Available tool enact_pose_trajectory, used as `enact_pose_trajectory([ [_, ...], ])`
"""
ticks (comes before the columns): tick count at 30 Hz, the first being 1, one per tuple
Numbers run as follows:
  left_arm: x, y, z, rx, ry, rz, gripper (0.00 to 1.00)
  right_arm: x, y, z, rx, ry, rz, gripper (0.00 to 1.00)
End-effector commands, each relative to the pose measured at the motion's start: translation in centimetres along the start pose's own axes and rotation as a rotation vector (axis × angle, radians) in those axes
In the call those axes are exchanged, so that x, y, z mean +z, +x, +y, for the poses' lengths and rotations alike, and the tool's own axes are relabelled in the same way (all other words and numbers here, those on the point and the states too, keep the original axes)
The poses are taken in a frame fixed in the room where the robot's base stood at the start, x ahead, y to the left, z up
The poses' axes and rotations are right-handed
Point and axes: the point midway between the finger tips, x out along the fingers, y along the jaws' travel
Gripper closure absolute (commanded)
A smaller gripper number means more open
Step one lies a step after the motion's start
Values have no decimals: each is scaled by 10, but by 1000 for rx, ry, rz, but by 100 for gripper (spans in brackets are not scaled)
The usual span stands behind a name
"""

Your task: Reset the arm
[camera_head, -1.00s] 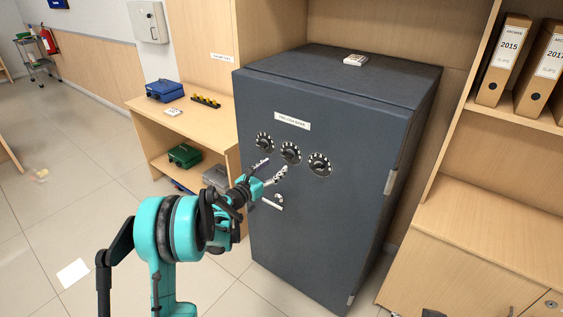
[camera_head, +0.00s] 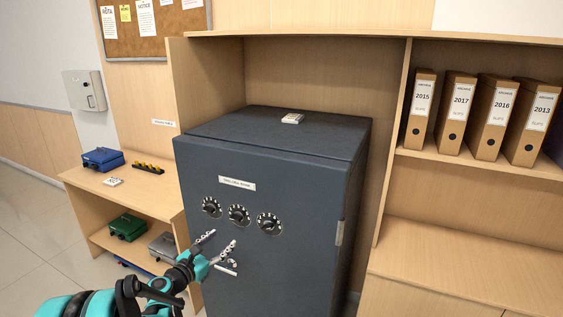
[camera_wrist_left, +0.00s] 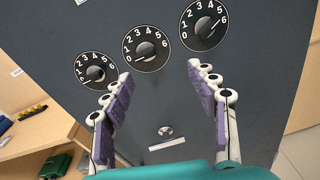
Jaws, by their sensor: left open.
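My left gripper (camera_head: 217,244) is open and empty in front of the dark grey safe (camera_head: 300,265), just below its row of dials. In the left wrist view the two purple-padded fingers (camera_wrist_left: 162,85) stand wide apart with the safe door between them. The left dial (camera_head: 212,207), middle dial (camera_head: 239,215) and right dial (camera_head: 269,223) show on the door. The handle (camera_wrist_left: 167,140) shows low between the fingers, clear of them in that picture. The door is shut. My right gripper is in neither view.
A wooden side shelf (camera_head: 75,178) left of the safe holds a blue box (camera_head: 103,160), a black-and-yellow item (camera_head: 148,168) and a green box (camera_head: 127,227). Binders (camera_head: 457,112) stand on the right shelf. A small white block (camera_head: 292,118) lies on the safe. Floor at left is clear.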

Motion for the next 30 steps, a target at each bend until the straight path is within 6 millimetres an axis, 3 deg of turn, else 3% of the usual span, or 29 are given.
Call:
enact_pose_trajectory([
  [3,24,-14,-44,-85,291,93,41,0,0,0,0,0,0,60],
  [8,41,-51,-105,-246,759,215,41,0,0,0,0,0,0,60],
  [15,37,-136,-175,-549,1453,331,41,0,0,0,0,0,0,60],
  [19,24,-192,-199,-745,1817,361,41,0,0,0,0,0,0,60],
  [24,2,-256,-212,-1003,2215,371,41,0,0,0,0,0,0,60],
  [30,-14,-296,-212,-1193,2461,366,41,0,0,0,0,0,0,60],
])
